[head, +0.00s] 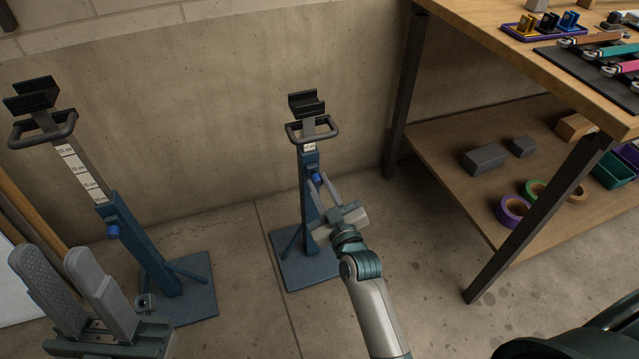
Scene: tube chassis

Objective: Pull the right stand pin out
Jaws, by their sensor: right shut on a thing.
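From this view I cannot tell how deep the pin sits in the post. My left gripper (52,260) is open and empty at the lower left, close to the camera.
A second blue stand (146,240) on the left has a more extended grey post and its own blue pin (112,232). A wooden workbench (480,27) with a lower shelf (455,165) stands on the right. Concrete floor between the stands is clear.

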